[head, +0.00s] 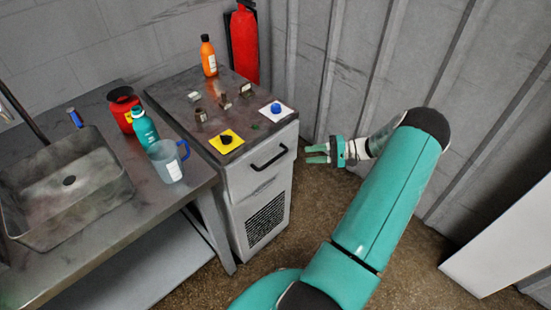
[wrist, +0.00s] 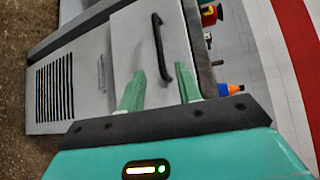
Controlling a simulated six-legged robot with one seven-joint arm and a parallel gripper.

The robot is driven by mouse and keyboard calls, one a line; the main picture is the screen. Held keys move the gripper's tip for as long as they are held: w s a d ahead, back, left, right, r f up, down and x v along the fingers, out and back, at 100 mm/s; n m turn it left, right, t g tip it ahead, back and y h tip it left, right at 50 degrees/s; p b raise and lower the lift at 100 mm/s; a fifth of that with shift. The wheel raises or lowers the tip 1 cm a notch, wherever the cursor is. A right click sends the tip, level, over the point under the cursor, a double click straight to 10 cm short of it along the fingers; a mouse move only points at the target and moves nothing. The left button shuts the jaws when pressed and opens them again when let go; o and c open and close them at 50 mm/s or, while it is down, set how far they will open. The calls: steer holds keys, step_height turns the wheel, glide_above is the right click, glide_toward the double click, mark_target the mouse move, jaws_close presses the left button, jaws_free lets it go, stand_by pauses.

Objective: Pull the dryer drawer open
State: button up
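The dryer (head: 240,212) is a grey cabinet with a drawer front (head: 257,171) at its top and a vent grille below. A black bar handle (head: 269,158) runs across the drawer front, and the drawer looks shut. My gripper (head: 308,154) is to the right of the handle, apart from it, with its green fingers pointing toward the cabinet. In the wrist view the fingers (wrist: 160,88) are spread with nothing between them. The handle (wrist: 160,48) shows upright beyond the fingertips there, near the right finger.
On the dryer top stand an orange bottle (head: 208,56), a yellow square (head: 226,142), a white square with a blue item (head: 276,110) and small items. A sink table (head: 100,225) stands left. A fire extinguisher (head: 244,45) is behind. The floor (head: 275,245) before the dryer is clear.

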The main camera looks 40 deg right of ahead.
mark_target(276, 157)
steer(key=x, duration=1.3)
steer(key=shift+w+f, duration=0.1)
steer(key=shift+w, duration=0.15)
jaws_close()
